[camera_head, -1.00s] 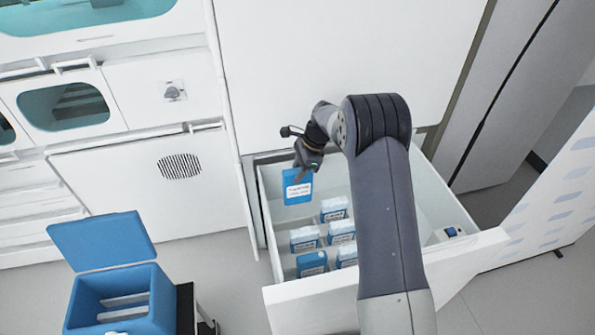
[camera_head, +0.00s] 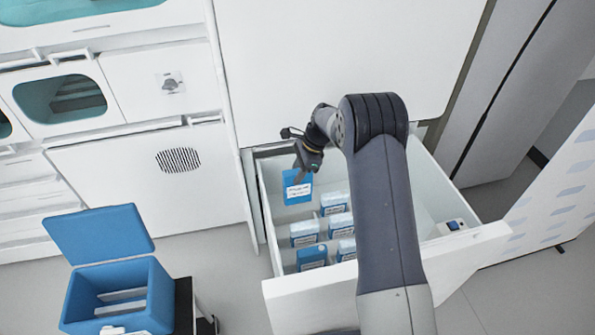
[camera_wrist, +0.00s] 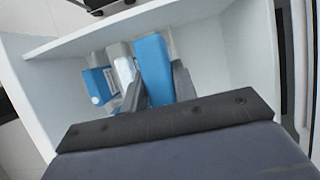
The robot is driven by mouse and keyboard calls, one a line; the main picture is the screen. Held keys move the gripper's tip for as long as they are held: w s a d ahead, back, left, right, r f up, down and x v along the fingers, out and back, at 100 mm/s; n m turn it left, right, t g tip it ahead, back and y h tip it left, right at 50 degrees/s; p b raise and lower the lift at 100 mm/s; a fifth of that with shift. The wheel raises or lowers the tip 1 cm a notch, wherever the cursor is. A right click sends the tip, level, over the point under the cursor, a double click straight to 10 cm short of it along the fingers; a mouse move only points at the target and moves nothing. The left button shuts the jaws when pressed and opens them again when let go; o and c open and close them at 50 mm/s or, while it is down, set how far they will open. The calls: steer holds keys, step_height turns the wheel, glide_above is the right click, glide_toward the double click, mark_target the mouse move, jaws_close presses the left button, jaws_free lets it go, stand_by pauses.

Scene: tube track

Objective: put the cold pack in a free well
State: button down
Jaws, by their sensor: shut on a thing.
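A blue cold pack with a white label (camera_head: 298,190) hangs upright from my gripper (camera_head: 302,172) at the back left of the open drawer (camera_head: 425,180). My gripper is shut on its top edge. The wrist view shows the held blue pack (camera_wrist: 154,68) between the finger parts. Several other blue packs with pale tops and labels stand in the drawer, such as one at the front (camera_head: 312,258) and one in the middle (camera_head: 304,232). Whether the held pack touches the drawer floor cannot be told. The wells are not clearly visible.
A blue cooler box (camera_head: 120,295) with its lid open stands at the lower left on a dark stand. The drawer front (camera_head: 300,300) and side walls bound the space. My arm hides part of the drawer's right side.

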steer(key=b, duration=0.3)
glide_above(297, 201)
steer(key=w, duration=0.2)
steer(key=shift+s+d+f, duration=0.1)
steer(key=shift+s+f, duration=0.05)
steer(key=shift+f, duration=2.6)
steer(key=shift+f+b, duration=0.9)
steer(key=shift+f, duration=0.7)
steer(key=shift+f+b, duration=0.75)
steer(key=shift+f, duration=0.65)
steer(key=shift+f+b, duration=0.9)
steer(key=shift+f, duration=0.45)
